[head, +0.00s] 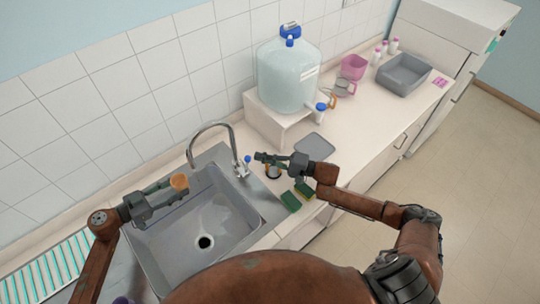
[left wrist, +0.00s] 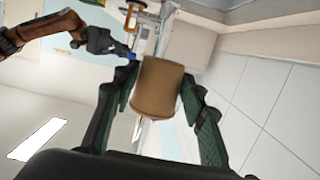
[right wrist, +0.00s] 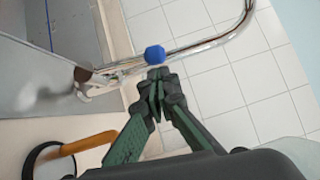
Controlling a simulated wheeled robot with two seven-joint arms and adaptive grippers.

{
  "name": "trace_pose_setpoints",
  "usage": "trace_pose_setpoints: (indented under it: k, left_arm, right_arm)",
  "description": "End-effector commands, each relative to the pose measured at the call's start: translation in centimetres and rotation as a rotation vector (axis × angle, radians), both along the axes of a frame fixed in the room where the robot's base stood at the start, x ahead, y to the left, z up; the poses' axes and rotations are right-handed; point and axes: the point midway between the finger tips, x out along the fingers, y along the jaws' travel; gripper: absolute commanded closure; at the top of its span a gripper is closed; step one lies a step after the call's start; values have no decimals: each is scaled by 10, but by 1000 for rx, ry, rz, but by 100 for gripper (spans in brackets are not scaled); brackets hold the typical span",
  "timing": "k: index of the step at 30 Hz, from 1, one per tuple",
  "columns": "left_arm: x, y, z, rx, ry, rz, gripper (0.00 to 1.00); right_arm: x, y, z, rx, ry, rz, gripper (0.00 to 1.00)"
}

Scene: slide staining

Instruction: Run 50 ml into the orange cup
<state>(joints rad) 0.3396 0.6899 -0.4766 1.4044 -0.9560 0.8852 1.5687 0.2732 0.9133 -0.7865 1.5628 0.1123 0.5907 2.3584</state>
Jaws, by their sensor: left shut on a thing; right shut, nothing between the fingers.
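The orange cup (head: 180,182) is in my left gripper (head: 172,187), which is shut on it and holds it above the left part of the sink (head: 215,215). In the left wrist view the cup (left wrist: 158,88) sits between the two fingers; its inside is hidden. The chrome tap (head: 213,127) arches over the back of the sink, right of the cup. Its blue knob (head: 248,158) also shows in the right wrist view (right wrist: 155,54). My right gripper (head: 258,157) is shut and empty, fingertips close to the knob; I cannot tell whether they touch.
A large water carboy (head: 289,78) with a blue-capped spigot (head: 320,107) stands on a white stand. Green sponges (head: 291,201) lie at the counter's front edge. A grey mat (head: 314,146), pink jug (head: 354,67) and grey basin (head: 403,76) are further right. An orange-handled item (right wrist: 85,144) is below my right gripper.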

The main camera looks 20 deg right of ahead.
Motion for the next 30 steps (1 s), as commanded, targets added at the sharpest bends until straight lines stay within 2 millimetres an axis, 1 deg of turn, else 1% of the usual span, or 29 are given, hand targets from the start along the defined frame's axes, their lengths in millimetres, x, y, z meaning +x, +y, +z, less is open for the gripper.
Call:
trace_pose_setpoints:
  k: [4,14,22,30]
  left_arm:
    - [0,0,0,0,0,0,73]
    - [0,0,0,-1,0,0,73]
    - [0,0,0,-1,0,0,73]
    - [0,0,0,0,0,0,73]
  right_arm:
    - [-1,6,0,0,0,0,100]
    - [-1,7,1,-6,-3,0,100]
    - [-7,21,8,-138,-50,2,100]
    - [-7,22,7,-152,-52,0,100]
